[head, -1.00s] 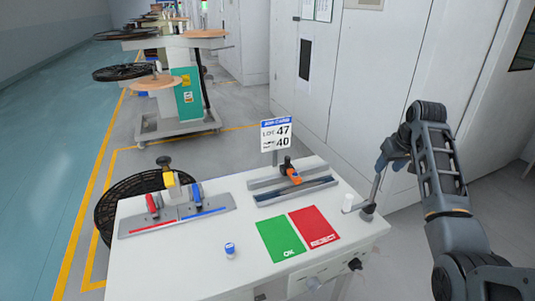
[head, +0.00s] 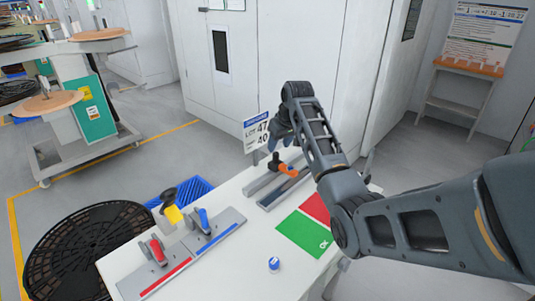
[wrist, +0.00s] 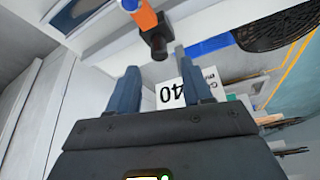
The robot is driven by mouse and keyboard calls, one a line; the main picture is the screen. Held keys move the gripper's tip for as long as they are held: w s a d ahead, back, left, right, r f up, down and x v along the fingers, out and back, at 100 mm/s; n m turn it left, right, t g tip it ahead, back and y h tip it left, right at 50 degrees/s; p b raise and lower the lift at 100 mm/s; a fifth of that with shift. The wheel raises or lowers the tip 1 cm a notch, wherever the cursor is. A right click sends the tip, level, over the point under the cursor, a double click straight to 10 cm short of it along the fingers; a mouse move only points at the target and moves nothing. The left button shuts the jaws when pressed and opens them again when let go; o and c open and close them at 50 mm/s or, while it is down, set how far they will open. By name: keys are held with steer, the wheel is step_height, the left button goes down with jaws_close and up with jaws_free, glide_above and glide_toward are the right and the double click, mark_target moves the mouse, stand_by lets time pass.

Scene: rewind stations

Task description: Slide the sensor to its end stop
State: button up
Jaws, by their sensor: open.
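The orange sensor (head: 285,169) with its black knob sits on the grey rail fixture (head: 262,184) at the back of the white table. In the wrist view my gripper (wrist: 158,70) is open and empty. There the sensor's orange body (wrist: 142,14) and black knob (wrist: 157,44) lie just beyond the fingertips, apart from them.
The lot sign (head: 256,132) stands close behind the rail. A fixture with red and blue clamps (head: 190,250) is on the left. Green (head: 303,236) and red (head: 316,207) pads and a blue-topped cap (head: 273,264) are in front. White cabinets (head: 240,70) stand behind.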

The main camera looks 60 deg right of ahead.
mark_target(276, 153)
steer(key=shift+x, duration=3.05)
steer(key=shift+s, duration=0.1)
jaws_close()
